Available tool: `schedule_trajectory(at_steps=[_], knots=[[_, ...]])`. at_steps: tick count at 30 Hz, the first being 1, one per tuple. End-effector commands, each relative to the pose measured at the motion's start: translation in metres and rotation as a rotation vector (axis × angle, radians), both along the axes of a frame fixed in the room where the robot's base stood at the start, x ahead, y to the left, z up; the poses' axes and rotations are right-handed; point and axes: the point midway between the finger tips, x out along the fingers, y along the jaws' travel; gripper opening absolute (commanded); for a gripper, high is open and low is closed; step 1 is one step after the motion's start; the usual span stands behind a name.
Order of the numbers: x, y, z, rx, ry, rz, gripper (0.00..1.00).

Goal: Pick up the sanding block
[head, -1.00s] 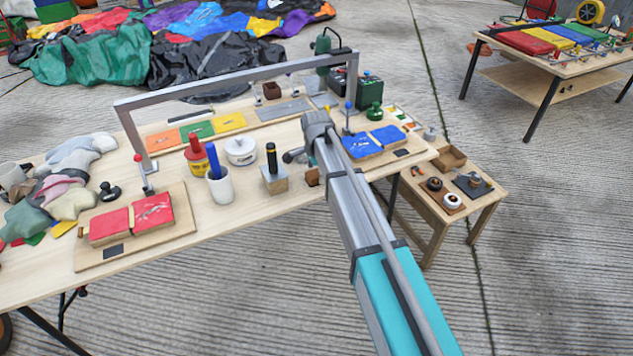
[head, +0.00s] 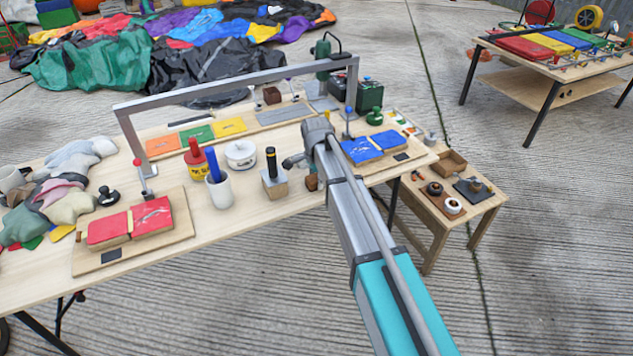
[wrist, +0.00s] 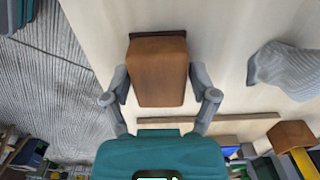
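The sanding block appears to be the brown block (wrist: 158,72) standing on the pale tabletop in the wrist view. My gripper (wrist: 159,78) is above the table, with one finger on each side of this block. The fingers are spread and look open, with the block between them; any contact is too fine to tell. In the head view, my gripper (head: 293,162) is low over the table, partly hidden by my arm. The small brown block (head: 311,183) shows just below it, near the table's front edge, partly covered by my arm.
A grey metal frame (head: 240,82) spans the table. Blue pads (head: 372,146) lie to the right.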

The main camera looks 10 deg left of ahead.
Motion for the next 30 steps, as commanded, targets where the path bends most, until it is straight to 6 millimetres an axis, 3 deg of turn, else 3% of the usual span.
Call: schedule_trajectory(at_steps=[1,8,20,30], knots=[[0.000,0.000,0.000,0.000,0.000,0.000,0.54],[0.000,0.000,0.000,0.000,0.000,0.000,0.12],[0.000,0.000,0.003,0.000,0.000,0.000,0.12],[0.000,0.000,0.022,0.000,0.000,0.000,0.12]])
